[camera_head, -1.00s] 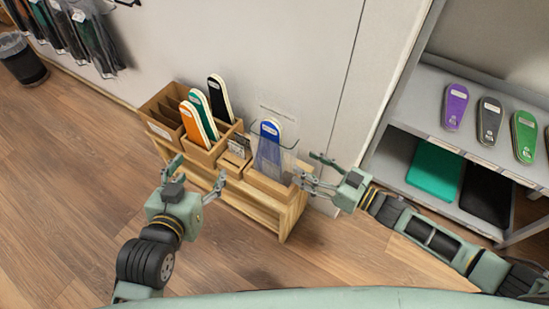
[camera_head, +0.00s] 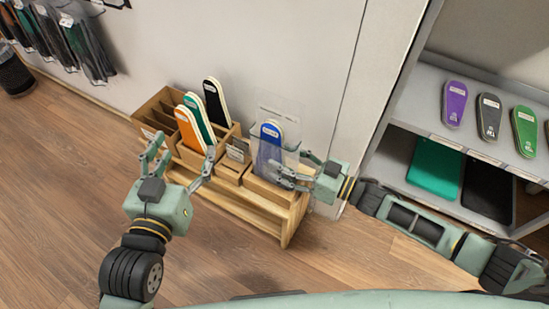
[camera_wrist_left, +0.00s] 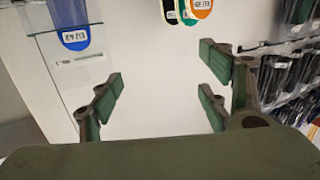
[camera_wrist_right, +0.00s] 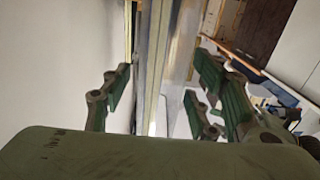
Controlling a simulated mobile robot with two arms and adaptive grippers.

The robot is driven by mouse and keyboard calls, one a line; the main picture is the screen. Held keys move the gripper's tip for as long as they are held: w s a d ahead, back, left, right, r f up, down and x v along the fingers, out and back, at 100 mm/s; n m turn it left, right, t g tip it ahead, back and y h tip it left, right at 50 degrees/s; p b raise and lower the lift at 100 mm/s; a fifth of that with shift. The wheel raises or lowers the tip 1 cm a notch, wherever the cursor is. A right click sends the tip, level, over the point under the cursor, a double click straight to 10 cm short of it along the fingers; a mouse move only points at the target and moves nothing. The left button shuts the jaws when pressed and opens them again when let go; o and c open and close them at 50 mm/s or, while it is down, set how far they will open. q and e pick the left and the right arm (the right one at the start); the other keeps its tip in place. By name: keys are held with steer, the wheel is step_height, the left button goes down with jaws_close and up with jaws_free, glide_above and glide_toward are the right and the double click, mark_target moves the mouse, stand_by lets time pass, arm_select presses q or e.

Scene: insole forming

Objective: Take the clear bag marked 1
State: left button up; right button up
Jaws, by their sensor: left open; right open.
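A clear bag or sleeve (camera_head: 290,158) stands upright in the right part of a wooden stand, with a blue insole (camera_head: 270,135) in or behind it. No mark 1 is legible on it. The blue insole's end also shows in the left wrist view (camera_wrist_left: 74,36). My right gripper (camera_head: 290,170) is open at the clear bag's right edge; I cannot tell whether it touches. Thin upright edges (camera_wrist_right: 155,70) show between its fingers in the right wrist view. My left gripper (camera_head: 181,158) is open and empty in front of the stand's left part; its fingers also show in the left wrist view (camera_wrist_left: 160,95).
The wooden stand (camera_head: 285,228) also holds orange (camera_head: 190,128), green (camera_head: 199,117) and black (camera_head: 216,102) insoles. Several bagged items (camera_head: 88,50) hang on the wall at upper left. A grey shelf (camera_head: 415,108) with insoles stands at right. Open floor lies at left.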

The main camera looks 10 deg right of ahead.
mark_target(274, 142)
steer(key=x, duration=0.3)
steer(key=shift+w+a+r+b, duration=0.15)
steer(key=shift+w+a+b, duration=0.1)
steer(key=shift+b, duration=0.1)
steer(key=c, duration=1.2)
arm_select(q)
steer(key=r, duration=0.1)
steer(key=r+t, duration=0.1)
steer(key=r, duration=0.1)
steer(key=r+t, duration=0.1)
steer(key=shift+w+d+r+h, duration=0.2)
steer(key=shift+d+r+h, duration=0.15)
steer(key=shift+r+h, duration=0.05)
steer(key=shift+f, duration=0.1)
arm_select(e)
steer(key=shift+r, duration=0.15)
